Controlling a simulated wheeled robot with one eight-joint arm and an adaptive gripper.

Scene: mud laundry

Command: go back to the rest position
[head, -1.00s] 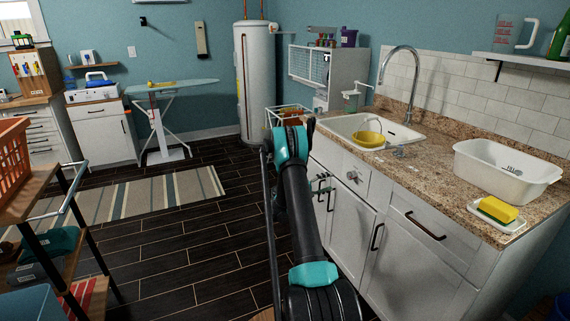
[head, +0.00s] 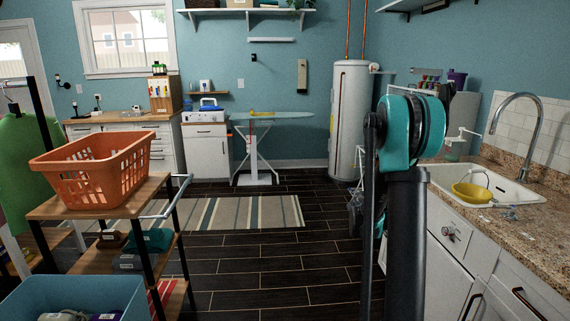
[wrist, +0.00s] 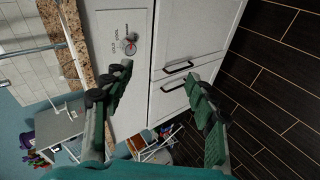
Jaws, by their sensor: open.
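My gripper (wrist: 160,85) shows in the wrist view with its two fingers wide apart and nothing between them. Behind the fingers are the white cabinet fronts (wrist: 190,40) below the sink counter, with a round knob (wrist: 130,48), and the dark floor. In the head view my arm stands up at right of centre, in front of the sink cabinets, and its teal joint is near the water heater. The gripper's fingers are largely hidden behind the arm there.
The granite counter (head: 520,237) with its sink (head: 500,187) and yellow bowl (head: 470,191) is close on the right. A shelf cart (head: 75,207) with an orange basket (head: 95,172) stands left. The dark floor (head: 240,250) between is open, with a striped rug (head: 225,213).

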